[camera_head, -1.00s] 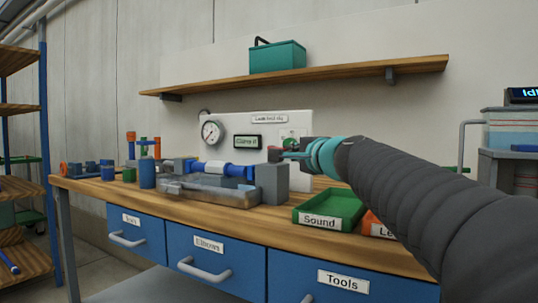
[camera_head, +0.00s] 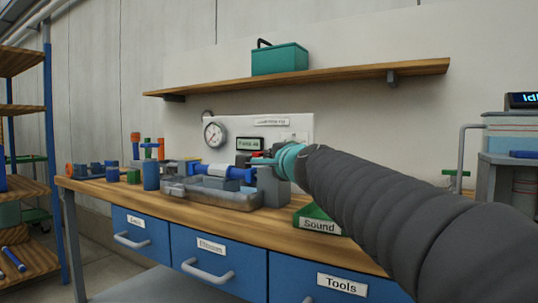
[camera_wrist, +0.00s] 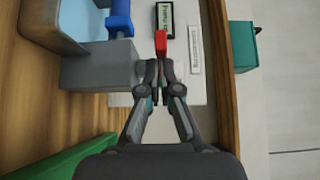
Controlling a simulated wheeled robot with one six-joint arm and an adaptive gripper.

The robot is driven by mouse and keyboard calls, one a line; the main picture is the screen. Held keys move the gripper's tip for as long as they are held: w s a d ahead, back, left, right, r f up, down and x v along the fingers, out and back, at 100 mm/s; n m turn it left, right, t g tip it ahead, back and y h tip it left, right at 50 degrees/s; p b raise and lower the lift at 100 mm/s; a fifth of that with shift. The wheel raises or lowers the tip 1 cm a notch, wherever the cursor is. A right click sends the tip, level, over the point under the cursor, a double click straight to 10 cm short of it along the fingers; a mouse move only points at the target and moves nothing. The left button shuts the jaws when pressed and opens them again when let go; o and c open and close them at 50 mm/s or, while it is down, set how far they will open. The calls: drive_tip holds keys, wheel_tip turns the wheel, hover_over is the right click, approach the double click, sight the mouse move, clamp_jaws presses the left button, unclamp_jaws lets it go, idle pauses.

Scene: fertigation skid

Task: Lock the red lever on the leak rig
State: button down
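The leak rig has a white back panel (camera_head: 285,127) with a round gauge (camera_head: 214,134) and a small display (camera_head: 250,143).
A green bin (camera_head: 318,222) marked Sound stands close under my arm. Small blue, green and orange parts stand at the bench's left. A wooden shelf (camera_head: 300,77) with a teal box (camera_head: 280,59) hangs above. Blue drawers are below the bench top.

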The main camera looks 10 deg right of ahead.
drive_tip(key=shift+a, duration=0.55)
drive_tip(key=shift+d, duration=0.1)
drive_tip(key=a+p+v, duration=0.2)
drive_tip(key=p+v, duration=0.1)
drive_tip(key=v, duration=0.8)
drive_tip(key=shift+s+a, duration=0.4)
drive_tip(key=shift+a, duration=0.05)
